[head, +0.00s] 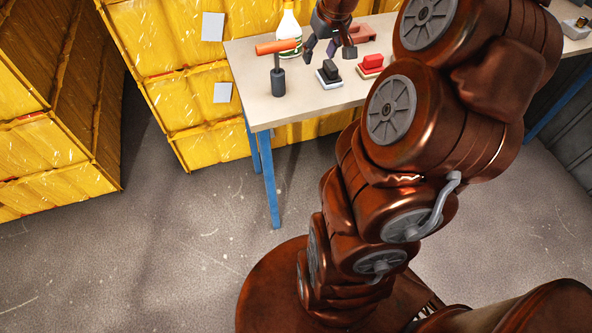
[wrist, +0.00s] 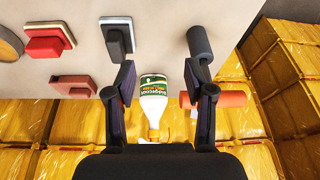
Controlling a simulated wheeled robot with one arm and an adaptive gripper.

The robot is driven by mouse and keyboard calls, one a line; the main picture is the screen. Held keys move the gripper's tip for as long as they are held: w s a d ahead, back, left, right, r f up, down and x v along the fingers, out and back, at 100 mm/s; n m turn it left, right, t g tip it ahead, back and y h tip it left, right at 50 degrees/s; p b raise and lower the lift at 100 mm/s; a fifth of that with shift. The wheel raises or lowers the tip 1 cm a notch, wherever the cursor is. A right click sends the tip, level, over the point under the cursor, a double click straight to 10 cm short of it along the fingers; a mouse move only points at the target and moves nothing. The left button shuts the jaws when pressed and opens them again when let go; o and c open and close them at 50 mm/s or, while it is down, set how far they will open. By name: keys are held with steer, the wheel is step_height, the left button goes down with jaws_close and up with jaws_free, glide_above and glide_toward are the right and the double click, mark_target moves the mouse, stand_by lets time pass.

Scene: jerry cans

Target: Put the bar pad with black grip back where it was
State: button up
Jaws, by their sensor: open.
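The bar pad with black grip (head: 330,74) sits on the table near its front edge, a black block grip on a pale base. It also shows in the wrist view (wrist: 117,38), ahead of and left of the gap between my fingers. My gripper (head: 331,48) is open and empty, just behind and above the pad in the head view. In the wrist view my gripper's two fingers (wrist: 164,74) are spread wide, with nothing between them. They appear apart from the pad.
On the table (head: 258,112), a mallet with an orange head (head: 277,46) stands upright left of the pad. A red-gripped pad (head: 371,65) is close on the right. A white bottle (head: 289,28) and a reddish block (head: 362,34) stand behind. Yellow crates (head: 160,40) are behind the table.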

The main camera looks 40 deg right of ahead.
steer(key=s+a+n+g, duration=0.1)
steer(key=s+a, duration=0.2)
steer(key=a, duration=0.8)
steer(key=s+a+f+n+g, duration=0.1)
steer(key=s+a+g, duration=0.1)
steer(key=s+a, duration=0.6)
steer(key=s+a+f+g, duration=0.2)
steer(key=s+a, duration=0.7)
steer(key=s, duration=0.5)
steer(key=shift+s+f+n+g+y, duration=0.15)
steer(key=shift+f+n+g+y, duration=0.15)
steer(key=shift+n, duration=0.1)
steer(key=shift+r, duration=0.15)
step_height(320, 180, up, 6)
steer(key=p, duration=0.5)
steer(key=shift+f+p, duration=0.25)
steer(key=shift+p, duration=0.05)
steer(key=shift+c, duration=1)
steer(key=shift+d, duration=0.15)
steer(key=shift+c, duration=0.2)
